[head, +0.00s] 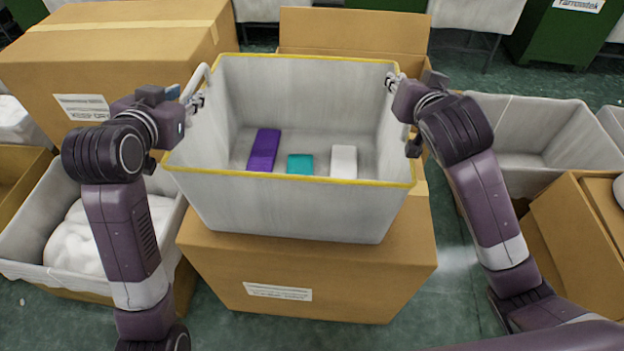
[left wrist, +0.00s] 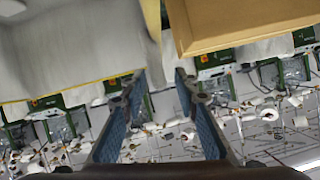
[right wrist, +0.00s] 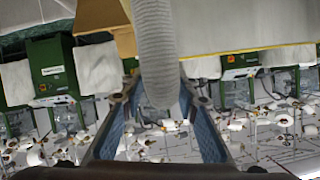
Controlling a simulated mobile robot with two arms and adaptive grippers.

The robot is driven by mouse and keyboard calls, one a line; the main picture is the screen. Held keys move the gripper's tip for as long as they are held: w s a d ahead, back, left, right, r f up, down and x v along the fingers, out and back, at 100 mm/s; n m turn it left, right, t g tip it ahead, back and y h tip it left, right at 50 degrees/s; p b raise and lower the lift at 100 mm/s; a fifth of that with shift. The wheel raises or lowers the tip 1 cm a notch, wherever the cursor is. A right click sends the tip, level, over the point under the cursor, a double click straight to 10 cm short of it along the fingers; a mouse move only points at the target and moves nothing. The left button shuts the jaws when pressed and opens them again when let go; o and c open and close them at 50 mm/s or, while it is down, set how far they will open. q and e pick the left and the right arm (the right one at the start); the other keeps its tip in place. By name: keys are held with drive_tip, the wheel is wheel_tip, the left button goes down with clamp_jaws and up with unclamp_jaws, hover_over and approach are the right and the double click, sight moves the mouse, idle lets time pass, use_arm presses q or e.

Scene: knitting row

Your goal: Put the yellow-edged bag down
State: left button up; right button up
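The yellow-edged bag (head: 290,210) is a pale grey open-topped container with a yellow rim. It appears upright on top of a cardboard box (head: 345,285); any small gap beneath is hard to judge. Inside lie a purple block (head: 263,150), a teal block (head: 300,164) and a white block (head: 344,162). My left gripper (head: 196,101) is beside the bag's left handle (head: 203,76); its fingers (left wrist: 161,78) stand apart with no handle clearly between them. My right gripper (head: 391,82) is at the right rim; its fingers stand apart around a pale ribbed handle (right wrist: 157,50).
A large cardboard box (head: 130,50) stands behind on the left. A grey bin with white material (head: 85,235) is at the left. Another grey bin (head: 530,125) and an open carton (head: 575,230) are at the right. Green floor shows in front.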

use_arm(q)
drive_tip(key=v, duration=0.6)
drive_tip(key=shift+s+r, duration=0.2)
drive_tip(key=shift+s, duration=0.3)
use_arm(e)
drive_tip(key=shift+s, duration=0.2)
drive_tip(key=v, duration=0.7)
drive_tip(key=shift+r, duration=0.1)
